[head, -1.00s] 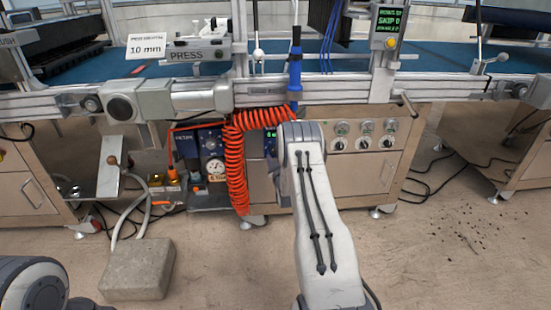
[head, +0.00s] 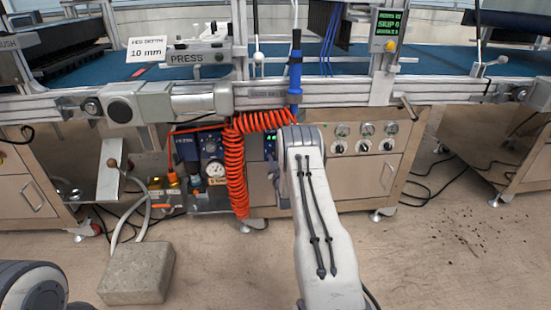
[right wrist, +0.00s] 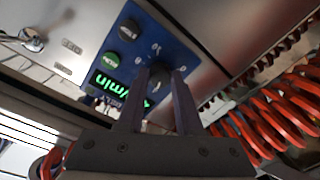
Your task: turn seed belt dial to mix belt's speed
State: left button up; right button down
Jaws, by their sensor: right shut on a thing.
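In the head view my right arm hides the gripper and the dial; only a strip of the blue panel with a green display (head: 271,138) shows beside the arm. My left gripper is out of view.
A coiled orange hose (head: 236,170) hangs just left of my right arm and also shows in the wrist view (right wrist: 270,125). A blue unit with a round gauge (head: 216,168) is further left. Several knobs (head: 364,146) are on the cabinet at right. A concrete block (head: 138,272) lies on the floor.

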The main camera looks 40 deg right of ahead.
jog(key=shift+a+f+m+h, duration=0.1)
jog(key=shift+m+h, duration=0.05)
jog(key=shift+m, duration=2.3)
jog(key=shift+a+m+h, duration=0.1)
jog(key=shift+m+h, duration=0.05)
jog(key=shift+m, duration=2.3)
jog(key=c, duration=0.6)
grip_release()
jog(key=shift+d, duration=0.1)
jog(key=shift+o, duration=0.2)
